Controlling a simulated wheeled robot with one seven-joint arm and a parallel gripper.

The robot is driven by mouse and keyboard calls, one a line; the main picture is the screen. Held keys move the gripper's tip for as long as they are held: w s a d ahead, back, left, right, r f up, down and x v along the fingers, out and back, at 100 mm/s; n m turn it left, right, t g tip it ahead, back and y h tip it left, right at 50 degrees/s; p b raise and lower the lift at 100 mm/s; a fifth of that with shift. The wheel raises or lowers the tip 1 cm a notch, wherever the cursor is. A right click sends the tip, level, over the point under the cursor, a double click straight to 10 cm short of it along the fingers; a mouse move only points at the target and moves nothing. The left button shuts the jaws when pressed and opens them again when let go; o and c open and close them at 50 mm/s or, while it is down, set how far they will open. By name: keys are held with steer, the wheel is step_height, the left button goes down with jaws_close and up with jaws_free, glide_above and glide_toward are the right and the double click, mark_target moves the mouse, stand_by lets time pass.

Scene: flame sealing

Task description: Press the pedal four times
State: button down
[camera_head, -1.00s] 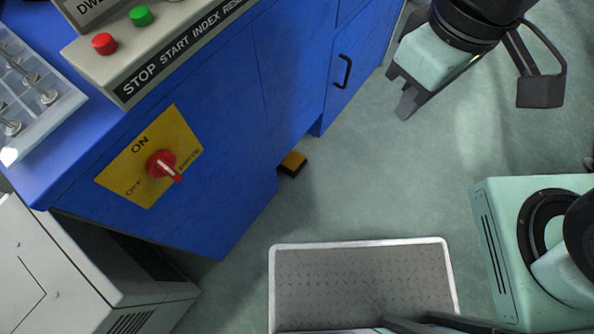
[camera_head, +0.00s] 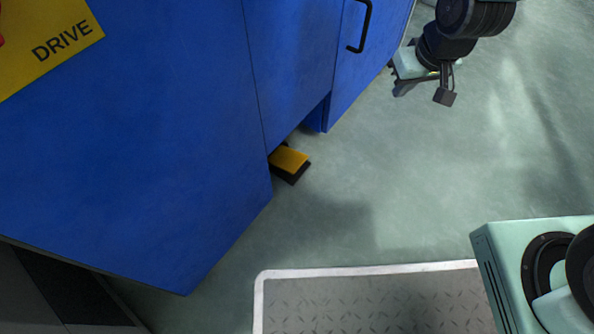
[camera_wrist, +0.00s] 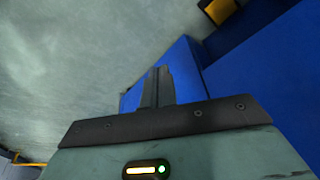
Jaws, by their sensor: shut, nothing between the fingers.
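The pedal (camera_head: 289,160) is a small yellow-topped black block on the floor, at the foot of the blue cabinet, partly tucked under its edge. In the wrist view the pedal (camera_wrist: 218,10) is at the top right, cut by the frame edge. My gripper (camera_head: 400,90) is at the upper right in the head view, beside the cabinet and apart from the pedal, pointing low. In the wrist view my gripper (camera_wrist: 157,72) has its fingers together with nothing between them. Nothing touches the pedal.
The blue cabinet (camera_head: 130,130) fills the left, with a black door handle (camera_head: 362,28) and a yellow DRIVE plate (camera_head: 50,40). A metal tread plate with a pale rim (camera_head: 370,268) lies in front. The green floor (camera_head: 400,180) between pedal and gripper is clear.

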steer(key=a+f+n+y, duration=0.1)
steer(key=a+f+n, duration=0.1)
steer(key=a+f, duration=0.7)
steer(key=s+a+f+n+t, duration=0.1)
steer(key=a+f, duration=0.8)
steer(key=f, duration=0.5)
steer(key=shift+a+n+y, duration=0.3)
steer(key=shift+n+y, duration=0.1)
